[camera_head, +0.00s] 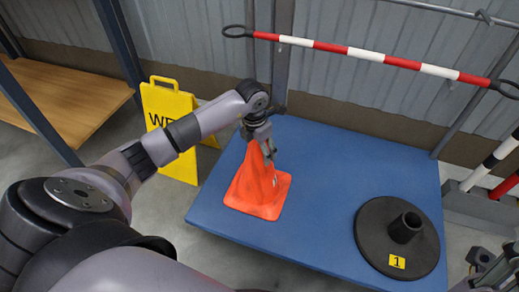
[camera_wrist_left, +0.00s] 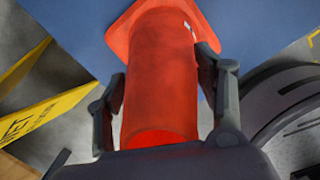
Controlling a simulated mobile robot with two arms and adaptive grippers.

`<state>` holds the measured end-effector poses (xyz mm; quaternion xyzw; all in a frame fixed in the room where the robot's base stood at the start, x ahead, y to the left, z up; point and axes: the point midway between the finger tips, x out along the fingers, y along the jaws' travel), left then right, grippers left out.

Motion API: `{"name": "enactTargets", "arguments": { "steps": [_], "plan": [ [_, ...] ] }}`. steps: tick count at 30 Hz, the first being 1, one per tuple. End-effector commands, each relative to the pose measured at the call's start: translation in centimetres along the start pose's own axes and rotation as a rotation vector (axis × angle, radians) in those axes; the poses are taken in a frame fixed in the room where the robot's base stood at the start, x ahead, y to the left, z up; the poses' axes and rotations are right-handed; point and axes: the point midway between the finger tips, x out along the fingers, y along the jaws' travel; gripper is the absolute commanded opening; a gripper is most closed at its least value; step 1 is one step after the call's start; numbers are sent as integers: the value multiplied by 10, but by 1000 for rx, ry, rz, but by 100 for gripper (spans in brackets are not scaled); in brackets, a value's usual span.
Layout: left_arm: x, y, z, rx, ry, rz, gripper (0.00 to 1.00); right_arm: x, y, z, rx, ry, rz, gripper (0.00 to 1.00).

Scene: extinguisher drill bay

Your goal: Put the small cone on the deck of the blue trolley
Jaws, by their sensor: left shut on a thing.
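The small orange cone (camera_head: 257,190) is upright, slightly tilted in the picture, over the left part of the blue trolley deck (camera_head: 330,150). Its square base is at the deck; I cannot tell whether it touches or hangs just above. My left gripper (camera_head: 262,145) is shut on the cone's upper part from above. In the left wrist view the fingers (camera_wrist_left: 165,100) lie on both sides of the cone (camera_wrist_left: 160,75), with the blue deck (camera_wrist_left: 85,25) behind its base. My right gripper (camera_head: 485,268) shows partly at the lower right corner; its fingers are unclear.
A black round base (camera_head: 375,238) with a yellow number label stands at the deck's right. A red-white bar (camera_head: 365,55) spans the back. A yellow sign (camera_head: 170,130) stands left of the trolley, near a wooden shelf (camera_head: 65,95). The deck's middle is clear.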

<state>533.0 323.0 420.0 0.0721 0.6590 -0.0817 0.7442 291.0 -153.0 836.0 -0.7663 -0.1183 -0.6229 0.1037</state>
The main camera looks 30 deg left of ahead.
Motion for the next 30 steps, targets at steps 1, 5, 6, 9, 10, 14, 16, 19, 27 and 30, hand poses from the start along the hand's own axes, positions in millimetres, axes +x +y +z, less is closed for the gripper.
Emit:
{"name": "enactTargets", "arguments": {
  "steps": [1,5,6,9,10,14,16,19,27,30],
  "plan": [
    [-1,0,1,0,-2,0,11,0,0,0,0,0,0,40],
    [2,0,0,0,1,1,64,-1,0,0,0,-1,0,40],
    [2,0,0,0,1,1,67,-1,0,0,0,-1,0,40],
    [2,0,0,0,1,0,73,-1,0,0,0,-1,0,40],
    [2,0,0,0,1,0,75,-1,0,0,0,-1,0,40],
    [2,0,0,0,1,0,83,-1,0,0,0,-1,0,40],
    [2,0,0,0,1,0,83,-1,0,0,0,-1,0,40],
    [2,0,0,0,1,0,83,-1,0,0,0,-2,0,40],
    [-13,1,0,-1,0,2,83,6,0,-1,0,-2,0,40],
    [-32,1,1,0,-2,2,83,14,0,-3,0,-2,0,40]
  ]
}}
